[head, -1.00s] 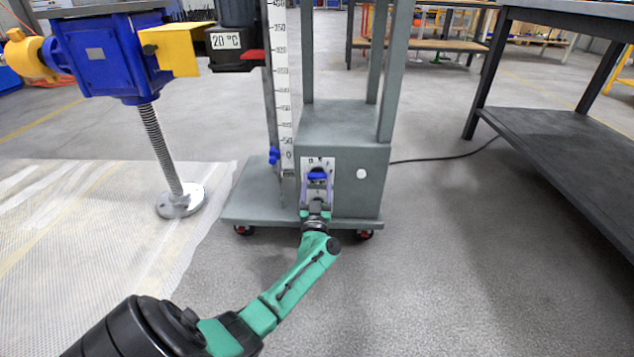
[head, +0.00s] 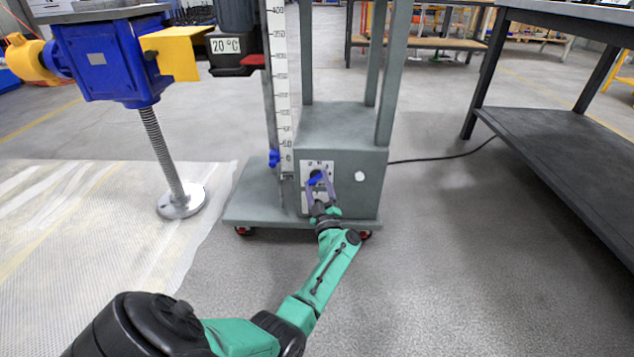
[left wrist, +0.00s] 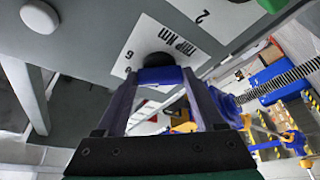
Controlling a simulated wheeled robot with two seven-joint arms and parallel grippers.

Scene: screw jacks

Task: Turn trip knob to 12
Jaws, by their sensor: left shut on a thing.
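The trip knob is a blue bar on a dark round base (left wrist: 160,75), on a white plate (left wrist: 131,72) marked "TRIP Nm" with a 6 and a 2 legible in the left wrist view. In the head view the knob (head: 315,179) sits on the grey cabinet's front, its bar tilted. My left gripper (head: 320,185) is shut on the knob's bar, one finger on each side; it also shows in the left wrist view (left wrist: 158,77). The 12 mark cannot be made out. My right gripper is not in view.
The grey wheeled cabinet (head: 345,160) carries a white scale (head: 282,90) and uprights. A blue screw jack (head: 105,60) stands left. A dark bench shelf (head: 580,150) is at right, with a cable (head: 440,158) on the floor between. The near right floor is clear.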

